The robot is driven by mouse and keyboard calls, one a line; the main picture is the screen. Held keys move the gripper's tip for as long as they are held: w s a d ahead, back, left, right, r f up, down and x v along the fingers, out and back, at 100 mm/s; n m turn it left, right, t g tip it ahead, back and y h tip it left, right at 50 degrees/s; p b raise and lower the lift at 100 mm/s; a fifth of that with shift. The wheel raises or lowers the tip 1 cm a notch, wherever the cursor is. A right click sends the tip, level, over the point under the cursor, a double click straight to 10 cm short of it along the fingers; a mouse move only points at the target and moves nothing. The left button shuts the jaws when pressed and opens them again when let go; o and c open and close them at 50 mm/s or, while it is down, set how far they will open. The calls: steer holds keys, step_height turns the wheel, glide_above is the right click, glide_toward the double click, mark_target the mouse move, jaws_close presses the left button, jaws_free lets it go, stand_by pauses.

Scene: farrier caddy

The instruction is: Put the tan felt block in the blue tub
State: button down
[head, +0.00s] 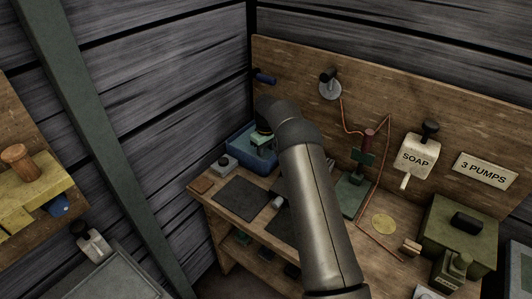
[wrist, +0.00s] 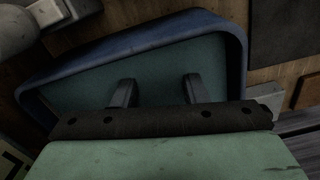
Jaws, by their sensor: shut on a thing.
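The blue tub (head: 239,151) stands at the back left corner of the workbench. It also shows in the wrist view (wrist: 238,55), with a teal floor. My gripper (head: 261,139) is at the tub, partly hidden by my arm. In the wrist view my gripper (wrist: 158,86) has two dark fingers over the tub's inside, apart from each other. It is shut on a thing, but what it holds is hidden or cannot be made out. I cannot pick out the tan felt block for certain; a small tan block (head: 412,246) lies on the bench at right.
A small grey box (head: 224,163) stands left of the tub, and a brown flat piece (head: 201,185) lies near the bench corner. A dark mat (head: 241,201) lies in front. A soap dispenser (head: 418,156) hangs on the back board. A green box (head: 460,229) stands at right.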

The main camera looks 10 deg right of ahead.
steer(key=shift+f+b, duration=0.3)
steer(key=shift+f, duration=0.15)
steer(key=c, duration=0.8)
jaws_free()
step_height(320, 180, up, 17)
steer(key=b, duration=0.1)
steer(key=shift+r, duration=0.2)
